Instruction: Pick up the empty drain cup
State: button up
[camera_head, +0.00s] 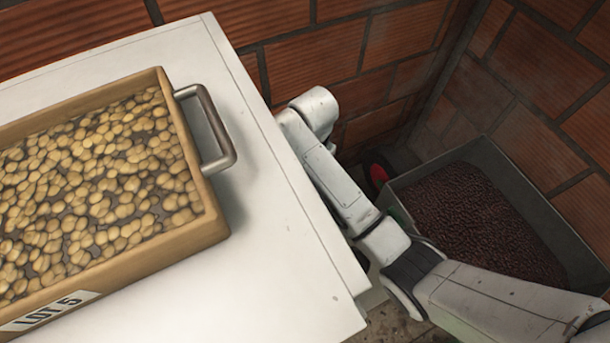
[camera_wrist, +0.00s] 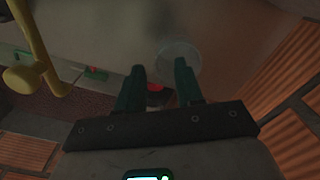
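In the wrist view my gripper (camera_wrist: 158,68) has two dark green fingers standing apart, with nothing held between them. A pale, see-through round thing (camera_wrist: 178,53) lies beyond the right fingertip; it may be the drain cup, but I cannot tell for sure. Its depth and contents are unclear, and the finger partly covers it. In the head view my arm runs along the right side of the white table, and the gripper itself is hidden.
A tray (camera_head: 212,222) of pale beans labelled LOT 5, with a metal handle (camera_head: 230,158), sits on the white table (camera_head: 285,270). A grey bin (camera_head: 540,205) of dark beans stands by the brick corner. A yellow bar (camera_wrist: 35,45) and a red round part (camera_wrist: 156,87) show in the wrist view.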

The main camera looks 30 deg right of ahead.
jog(key=shift+s+d+f, duration=0.1)
jog(key=shift+d+f, duration=0.05)
jog(key=shift+f, duration=2.55)
grip_shut()
